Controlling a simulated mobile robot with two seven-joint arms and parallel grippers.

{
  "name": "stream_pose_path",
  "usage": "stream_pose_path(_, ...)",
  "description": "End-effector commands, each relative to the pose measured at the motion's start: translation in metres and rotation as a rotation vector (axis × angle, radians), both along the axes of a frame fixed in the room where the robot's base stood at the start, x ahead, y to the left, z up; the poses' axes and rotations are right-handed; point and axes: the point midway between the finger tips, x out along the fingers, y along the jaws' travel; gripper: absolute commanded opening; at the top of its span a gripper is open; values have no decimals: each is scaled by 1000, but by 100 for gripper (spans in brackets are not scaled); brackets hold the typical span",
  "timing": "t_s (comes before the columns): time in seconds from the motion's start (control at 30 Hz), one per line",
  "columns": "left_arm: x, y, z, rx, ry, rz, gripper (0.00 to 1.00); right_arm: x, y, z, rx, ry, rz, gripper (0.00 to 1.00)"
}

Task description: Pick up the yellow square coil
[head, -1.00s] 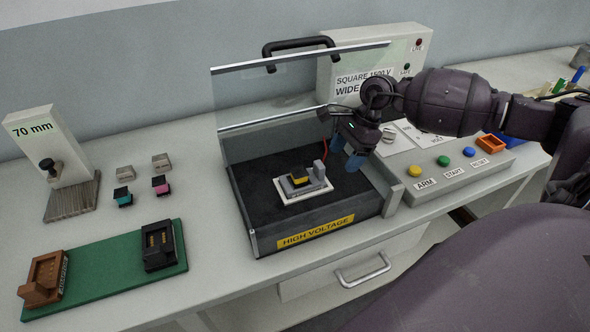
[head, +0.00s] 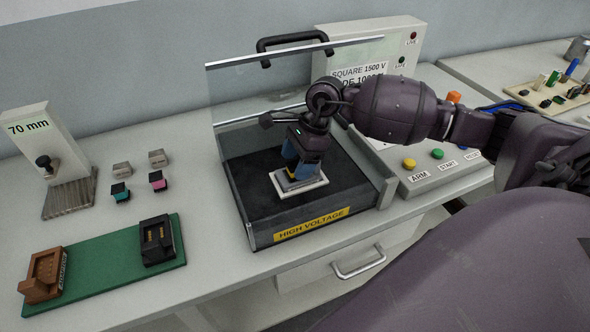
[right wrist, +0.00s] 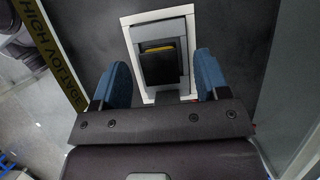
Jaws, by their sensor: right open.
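The yellow square coil (right wrist: 160,65) is a small dark block with a yellow band. It sits in a grey fixture on a white plate (right wrist: 130,20) inside the dark high-voltage tray. In the head view my right gripper (head: 298,172) is down at the coil and hides most of it; the white plate (head: 312,186) shows around it. In the right wrist view my right gripper (right wrist: 168,82) is open, its two blue fingers apart, with the coil between and slightly ahead of them. I cannot tell whether they touch the fixture. My left gripper is not in view.
The tray (head: 262,205) has a raised clear lid (head: 240,95) with a black handle. A control panel (head: 425,180) with coloured buttons stands to its right. A green board (head: 110,270) with two sockets and several small coils (head: 120,192) lie on the left.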

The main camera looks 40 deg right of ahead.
Motion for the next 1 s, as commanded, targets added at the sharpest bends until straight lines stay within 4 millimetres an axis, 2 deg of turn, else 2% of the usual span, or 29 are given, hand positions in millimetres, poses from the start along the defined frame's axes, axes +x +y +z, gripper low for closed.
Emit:
stream_pose_path(0.03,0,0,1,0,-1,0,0,2,7,1,3,-2,1,68)
stream_pose_path(0.2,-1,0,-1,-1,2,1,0,2,10,-10,1,0,-1,68)
stream_pose_path(0.43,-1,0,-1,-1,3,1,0,2,9,-11,0,-1,-1,67)
stream_pose_path(0.77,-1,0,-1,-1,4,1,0,2,9,-11,0,-1,-1,16)
stream_pose_path(1.0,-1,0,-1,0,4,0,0,2,9,-10,0,-1,0,14)
